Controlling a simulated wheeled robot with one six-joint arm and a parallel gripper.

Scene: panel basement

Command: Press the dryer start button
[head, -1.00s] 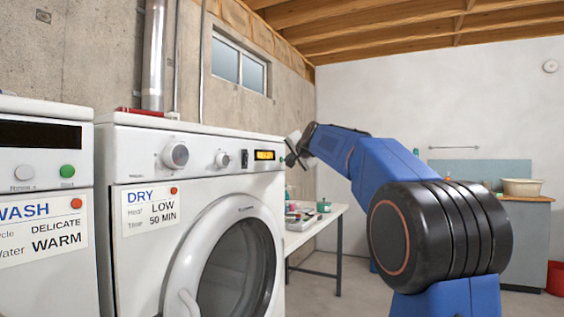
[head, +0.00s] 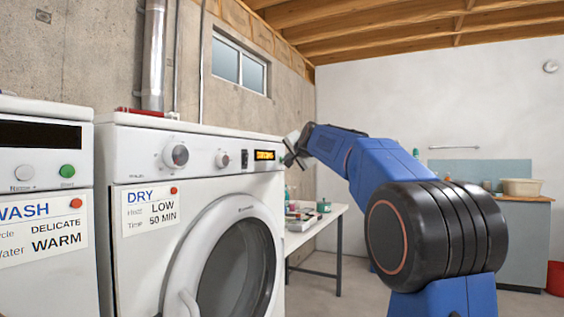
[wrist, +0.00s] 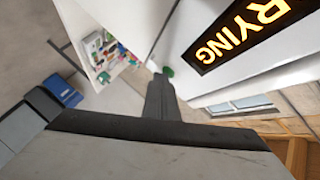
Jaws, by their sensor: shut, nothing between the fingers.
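The white dryer (head: 130,270) stands at the middle left in the head view, with two knobs, a dark rocker switch and a lit display (head: 264,155). In the wrist view the display (wrist: 240,35) reads "RYING" in orange, its start cut off by the frame edge. The green start button (wrist: 168,71) shows just past my fingertips in the wrist view, beside the display; it also shows in the head view (head: 281,161). My gripper (head: 288,160) is shut and empty, its tip at the button. I cannot tell whether it touches the button.
A washer (head: 40,285) stands left of the dryer. A card (head: 152,208) on the dryer reads "DRY, LOW, 50 MIN". A white table (head: 335,215) with small items is behind the dryer on the right.

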